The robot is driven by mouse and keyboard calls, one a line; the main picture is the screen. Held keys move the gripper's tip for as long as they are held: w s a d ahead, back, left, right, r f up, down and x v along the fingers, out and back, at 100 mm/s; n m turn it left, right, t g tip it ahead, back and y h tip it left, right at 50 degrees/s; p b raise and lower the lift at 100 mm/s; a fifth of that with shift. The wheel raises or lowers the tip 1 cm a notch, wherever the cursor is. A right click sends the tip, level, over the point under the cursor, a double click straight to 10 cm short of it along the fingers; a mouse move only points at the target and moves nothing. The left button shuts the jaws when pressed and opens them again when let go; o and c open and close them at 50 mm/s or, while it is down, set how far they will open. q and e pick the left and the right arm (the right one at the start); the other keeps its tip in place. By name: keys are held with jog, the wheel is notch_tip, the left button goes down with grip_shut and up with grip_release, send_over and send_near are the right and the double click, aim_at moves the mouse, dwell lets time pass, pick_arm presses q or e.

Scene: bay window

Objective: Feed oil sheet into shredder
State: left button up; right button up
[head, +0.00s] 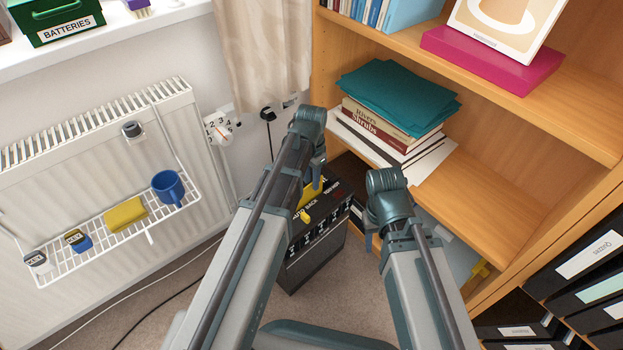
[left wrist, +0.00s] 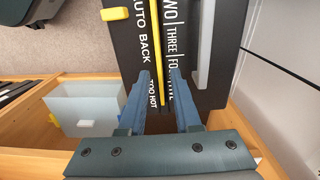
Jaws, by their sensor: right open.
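The oil sheet appears as a thin yellow strip, almost edge-on, in the left wrist view (left wrist: 158,55); it lies across the black top of the shredder, in line with its slot. Some yellow of it shows in the head view (head: 313,186), partly hidden by my left arm. The shredder (head: 318,250) is a black box with white lettering and a yellow lever (head: 304,216). My left gripper (left wrist: 161,75) is over the shredder top, its fingers apart on either side of the yellow strip, with gaps visible. My right gripper (head: 372,238) is open beside the shredder, near the shelf.
A wooden bookcase (head: 500,190) with stacked books stands close on the right. A pale translucent bin (left wrist: 85,105) is beside the shredder. A radiator (head: 90,170) with a wire rack is on the left. Cables cross the carpet; the floor left of the shredder is otherwise clear.

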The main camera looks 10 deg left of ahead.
pick_arm(q)
jog(key=shift+o, duration=0.2)
notch_tip(320, 180, up, 8)
jog(key=p, duration=0.8)
dwell(0.4)
jog(key=s+d+n, duration=0.1)
jog(key=s+d, duration=0.2)
jog(key=s, duration=0.3)
jog(key=s+d+n+y, duration=0.1)
jog(key=s+d, duration=0.2)
jog(key=s, duration=0.3)
jog(key=s+d+n, duration=0.1)
jog(key=s+d, duration=0.2)
jog(key=s, duration=0.3)
notch_tip(320, 180, up, 32)
jog(key=w+p, duration=0.1)
jog(key=p, duration=3)
jog(key=shift+f, duration=0.2)
